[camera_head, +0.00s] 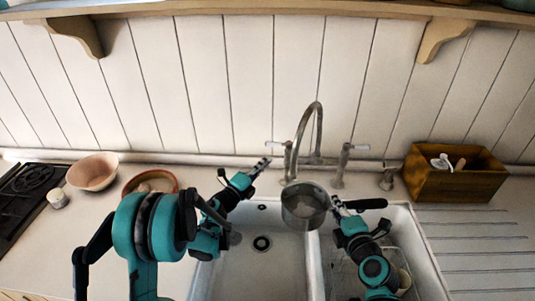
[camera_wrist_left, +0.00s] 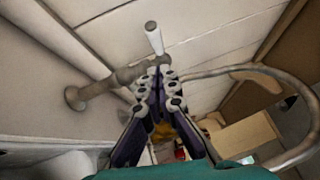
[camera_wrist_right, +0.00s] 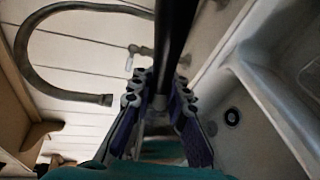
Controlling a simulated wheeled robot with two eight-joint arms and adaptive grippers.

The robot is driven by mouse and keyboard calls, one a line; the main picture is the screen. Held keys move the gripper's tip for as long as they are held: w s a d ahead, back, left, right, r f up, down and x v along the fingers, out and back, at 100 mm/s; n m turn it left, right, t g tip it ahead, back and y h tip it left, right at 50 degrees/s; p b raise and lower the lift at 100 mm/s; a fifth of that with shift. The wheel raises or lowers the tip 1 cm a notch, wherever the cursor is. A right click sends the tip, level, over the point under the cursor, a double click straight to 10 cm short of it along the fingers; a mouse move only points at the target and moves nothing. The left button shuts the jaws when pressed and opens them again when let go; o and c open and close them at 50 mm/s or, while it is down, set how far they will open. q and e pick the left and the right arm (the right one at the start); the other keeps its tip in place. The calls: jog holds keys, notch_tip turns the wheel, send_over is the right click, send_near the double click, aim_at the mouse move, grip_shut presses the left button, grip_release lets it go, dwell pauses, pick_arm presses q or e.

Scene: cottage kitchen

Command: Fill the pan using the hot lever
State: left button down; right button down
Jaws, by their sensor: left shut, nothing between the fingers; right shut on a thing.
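The grey metal pan (camera_head: 305,212) is held over the sink's middle divider, below the arched tap spout (camera_head: 318,125). My right gripper (camera_head: 340,207) is shut on its black handle (camera_head: 368,204), which also shows in the right wrist view (camera_wrist_right: 176,35). My left gripper (camera_head: 262,165) is shut and empty close to the left lever. In the left wrist view its fingertips are by the white-tipped lever (camera_wrist_left: 153,38); contact is unclear. No water stream shows.
The white double sink (camera_head: 225,270) lies below, with a drain (camera_head: 262,243) in the left basin. A rack (camera_head: 395,262) is in the right basin. A wooden box (camera_head: 450,185) stands at right; bowls (camera_head: 92,172) and a stove (camera_head: 32,185) are at left.

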pick_arm(q)
jog(key=a+r+v, duration=0.1)
jog(key=v, duration=0.7)
pick_arm(e)
jog(key=shift+s+r, duration=0.1)
pick_arm(q)
jog(key=s+a+r+n+t+y, duration=0.2)
jog(key=s+a+r+n+y, duration=0.2)
jog(key=a+r+n+y, duration=1.1)
pick_arm(e)
jog(key=shift+r, duration=3)
pick_arm(q)
jog(key=s+d+f+n+g+h, duration=0.1)
jog(key=s+d+f+n+g, duration=0.1)
jog(key=s+f, duration=0.4)
jog(key=s+d+f+n+g+h, duration=0.1)
jog(key=s+d+f+n+g, duration=0.2)
jog(key=s, duration=0.8)
jog(key=s+d+f+n+g+h, duration=0.1)
jog(key=s+d+f+n+g, duration=0.1)
jog(key=s+f+n+g, duration=0.4)
jog(key=s+f, duration=0.3)
jog(key=shift+s+d+n+h, duration=0.25)
jog(key=shift+n+h, duration=0.15)
